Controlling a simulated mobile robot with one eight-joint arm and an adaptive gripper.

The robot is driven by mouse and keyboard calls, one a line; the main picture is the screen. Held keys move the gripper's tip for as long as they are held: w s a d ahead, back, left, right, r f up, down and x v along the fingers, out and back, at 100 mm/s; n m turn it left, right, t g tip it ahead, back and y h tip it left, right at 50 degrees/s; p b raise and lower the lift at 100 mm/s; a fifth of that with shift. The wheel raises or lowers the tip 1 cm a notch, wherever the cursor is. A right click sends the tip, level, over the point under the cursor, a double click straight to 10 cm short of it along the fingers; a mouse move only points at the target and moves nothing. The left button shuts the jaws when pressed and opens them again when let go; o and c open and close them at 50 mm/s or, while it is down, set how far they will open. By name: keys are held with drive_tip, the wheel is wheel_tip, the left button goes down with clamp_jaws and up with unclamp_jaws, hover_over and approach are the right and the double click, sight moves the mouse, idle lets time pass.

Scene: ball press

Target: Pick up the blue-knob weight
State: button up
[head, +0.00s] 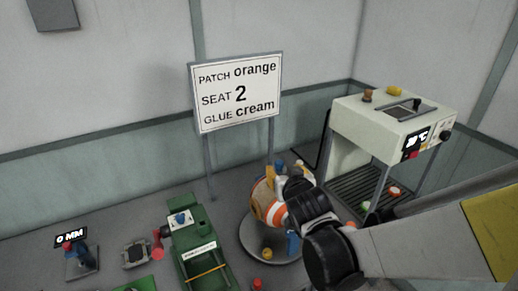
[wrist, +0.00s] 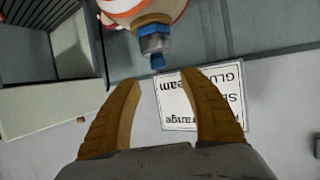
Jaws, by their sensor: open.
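In the wrist view, which is upside down, a metal cylinder with a blue collar and a blue knob (wrist: 157,44) stands on an orange and white ball; it looks like the blue-knob weight. The knob points toward the gap between my fingers but is beyond the tips, not between them. In the head view a blue piece (head: 280,168) shows above the striped ball (head: 267,205), partly hidden by my gripper. My gripper (wrist: 163,82) is open and empty, its two tan fingers wide apart.
The ball rests on a round grey stand (head: 250,236). A green press (head: 196,254) with a blue-topped part stands left. A cream machine (head: 378,122) stands at right. A sign (head: 237,92) reads patch orange, seat 2, glue cream. A 0 MM gauge (head: 72,238) is far left.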

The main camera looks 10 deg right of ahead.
sight(280, 163)
drive_tip(key=b+x, duration=0.1)
drive_tip(key=x, duration=0.7)
drive_tip(key=shift+w+d+f+b, duration=0.15)
drive_tip(key=shift+w+d+b, duration=0.05)
drive_tip(key=shift+w+b, duration=0.2)
drive_tip(key=shift+s, duration=0.1)
drive_tip(key=shift+c, duration=0.5)
clamp_jaws()
